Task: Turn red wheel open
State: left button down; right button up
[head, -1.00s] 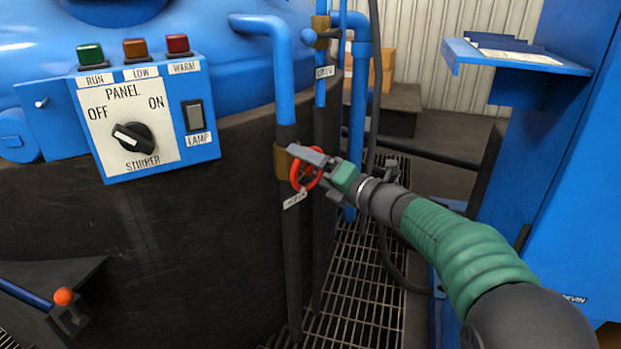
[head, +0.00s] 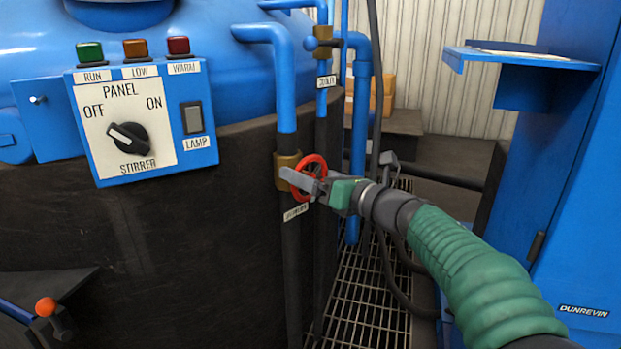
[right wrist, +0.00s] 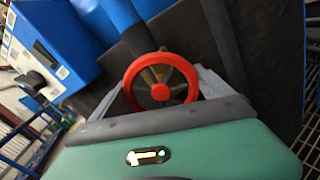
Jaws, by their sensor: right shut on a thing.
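The red wheel (head: 309,163) is a small spoked handwheel on a brass valve body (head: 286,170), on a pipe that is blue above and dark below. My right gripper (head: 311,184) comes in from the right and is shut on the red wheel. One grey finger lies across the wheel's near side in the head view. In the right wrist view the red wheel (right wrist: 161,80) sits between the two grey fingers of my right gripper (right wrist: 162,92), its rim and hub in plain sight. My left gripper is not in view.
A stirrer panel (head: 140,120) with a knob and coloured lamps is on the tank at left. A second brass valve (head: 323,42) is above the wheel. An orange-knobbed lever (head: 46,307) is at lower left. A blue cabinet (head: 570,200) with a shelf bounds the right; grating (head: 365,290) lies below.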

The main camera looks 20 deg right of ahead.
jog(key=shift+f, duration=0.3)
jog(key=o, duration=1.1)
jog(key=shift+w, duration=0.1)
jog(key=shift+r, duration=0.15)
jog(key=p+v, duration=0.6)
jog(key=v, duration=1)
jog(key=shift+s+d, duration=0.2)
jog(key=shift+s, duration=0.15)
